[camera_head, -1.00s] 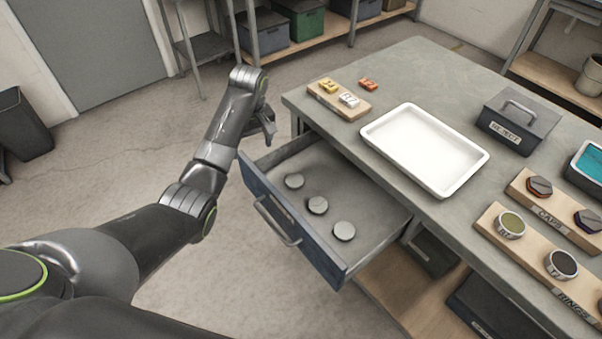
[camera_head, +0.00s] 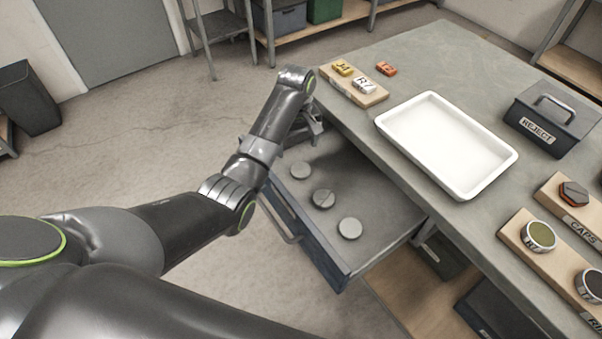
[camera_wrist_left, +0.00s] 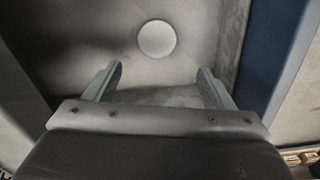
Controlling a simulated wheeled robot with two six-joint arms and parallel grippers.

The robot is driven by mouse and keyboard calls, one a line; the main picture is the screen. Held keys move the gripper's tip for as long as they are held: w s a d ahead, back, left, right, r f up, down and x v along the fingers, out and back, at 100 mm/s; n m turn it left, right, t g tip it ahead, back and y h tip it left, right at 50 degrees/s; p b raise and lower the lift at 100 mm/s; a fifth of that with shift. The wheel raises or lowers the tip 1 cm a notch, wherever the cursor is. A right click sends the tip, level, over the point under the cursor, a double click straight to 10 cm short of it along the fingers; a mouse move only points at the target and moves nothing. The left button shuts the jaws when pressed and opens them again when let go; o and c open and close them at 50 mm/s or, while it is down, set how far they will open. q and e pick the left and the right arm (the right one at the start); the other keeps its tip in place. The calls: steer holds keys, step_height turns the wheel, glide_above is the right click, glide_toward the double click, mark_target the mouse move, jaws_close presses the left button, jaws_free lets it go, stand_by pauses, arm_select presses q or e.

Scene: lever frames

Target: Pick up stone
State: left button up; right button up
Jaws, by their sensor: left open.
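My left gripper (camera_head: 314,118) is over the far end of the drawer, beyond the far stone. In the left wrist view my left gripper (camera_wrist_left: 157,84) is open and empty. One pale round stone (camera_wrist_left: 157,39) lies on the drawer floor there, ahead of and between the fingertips, apart from them. My right gripper is not in view.
A white tray (camera_head: 507,168) is on the table beside the drawer. A small board (camera_head: 376,99) with lettered blocks is at the table's left edge, close to my arm. A REJECT box (camera_head: 552,118) and boards with caps (camera_head: 574,193) and rings (camera_head: 540,236) are on the right.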

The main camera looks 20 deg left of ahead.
mark_target(300, 168)
arm_select(q)
step_height(300, 168, down, 3)
steer(key=shift+s+f, duration=0.1)
steer(key=shift+d+f, duration=0.2)
steer(key=shift+f, duration=1.15)
steer(key=shift+d+f, duration=0.2)
steer(key=shift+f, duration=1.1)
steer(key=c, duration=1.1)
